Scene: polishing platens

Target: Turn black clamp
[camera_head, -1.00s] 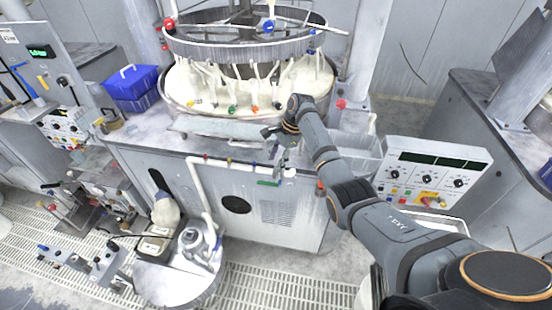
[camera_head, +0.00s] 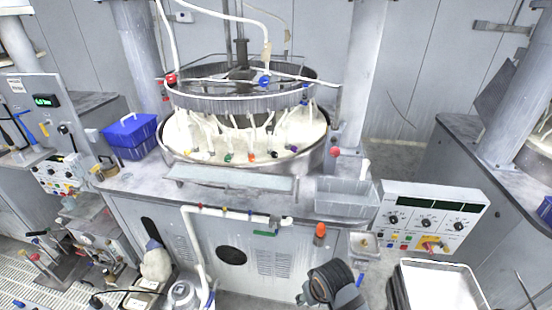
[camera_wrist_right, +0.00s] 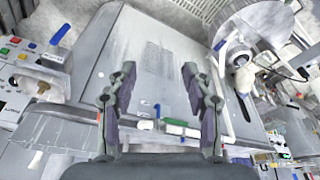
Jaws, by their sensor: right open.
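My right gripper (camera_wrist_right: 158,72) is open and empty in the right wrist view, its two dark fingers spread apart in front of the grey cabinet front. A green handle (camera_wrist_right: 175,122) and a blue-tipped part (camera_wrist_right: 157,110) show between the fingers, beyond them. In the head view only a dark rounded link of my right arm shows at the bottom edge; its gripper is out of that frame. The white pipe (camera_head: 233,214) on the cabinet front carries small coloured handles, with the green handle (camera_head: 265,233) under it. I cannot clearly make out a black clamp.
The round polishing machine (camera_head: 245,95) stands on the worktop, with a blue bin (camera_head: 130,136) to its left. A clear bin (camera_head: 343,198), a control box (camera_head: 430,207) and a white tray (camera_head: 440,285) are at right. An orange-topped item (camera_head: 320,233) is near the front edge.

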